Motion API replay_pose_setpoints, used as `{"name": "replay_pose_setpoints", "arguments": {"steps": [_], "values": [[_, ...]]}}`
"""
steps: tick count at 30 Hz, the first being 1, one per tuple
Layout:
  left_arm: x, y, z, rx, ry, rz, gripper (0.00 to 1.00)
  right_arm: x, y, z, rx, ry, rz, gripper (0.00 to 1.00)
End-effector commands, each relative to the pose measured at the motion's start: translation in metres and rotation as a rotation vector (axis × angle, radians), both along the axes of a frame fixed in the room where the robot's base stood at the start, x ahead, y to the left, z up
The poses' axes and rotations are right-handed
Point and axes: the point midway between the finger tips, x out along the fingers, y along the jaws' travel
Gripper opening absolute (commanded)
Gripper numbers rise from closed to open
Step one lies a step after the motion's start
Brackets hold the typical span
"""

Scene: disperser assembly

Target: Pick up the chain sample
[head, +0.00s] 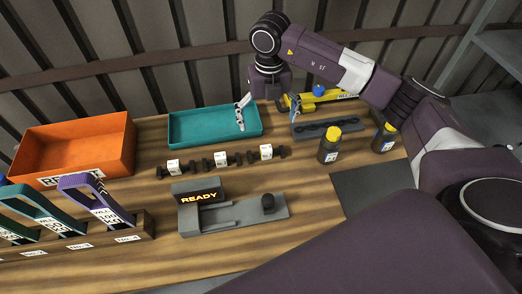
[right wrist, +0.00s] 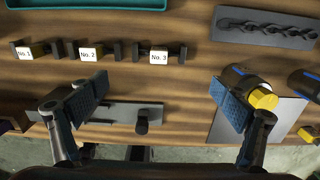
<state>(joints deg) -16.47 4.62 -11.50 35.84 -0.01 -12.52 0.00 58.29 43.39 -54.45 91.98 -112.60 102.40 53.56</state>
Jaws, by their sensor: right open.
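The chain sample (head: 318,127) is a row of dark twisted links lying on a grey plate (head: 345,120) at the back right of the wooden table. It also shows at the upper right of the right wrist view (right wrist: 266,28). My right gripper (head: 268,112) is open and empty, with its fingers wide apart, raised above the table to the left of the chain. In the right wrist view its fingers (right wrist: 160,98) frame the middle of the table, and the chain lies outside them. My left gripper is not in view.
A labelled row (head: 221,160), a READY device (head: 250,212), a teal tray (head: 190,142), an orange bin (head: 118,160) and a colored-strap rack (head: 148,226) fill the rest. A dark mat (head: 375,188) is bare.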

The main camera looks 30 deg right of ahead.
Motion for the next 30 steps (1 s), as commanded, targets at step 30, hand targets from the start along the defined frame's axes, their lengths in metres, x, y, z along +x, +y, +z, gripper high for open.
{"name": "replay_pose_setpoints", "arguments": {"steps": [30], "values": [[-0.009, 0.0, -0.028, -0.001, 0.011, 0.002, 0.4, 0.0, 0.002, -0.114, 0.0, 0.005, -0.001, 0.93]]}}
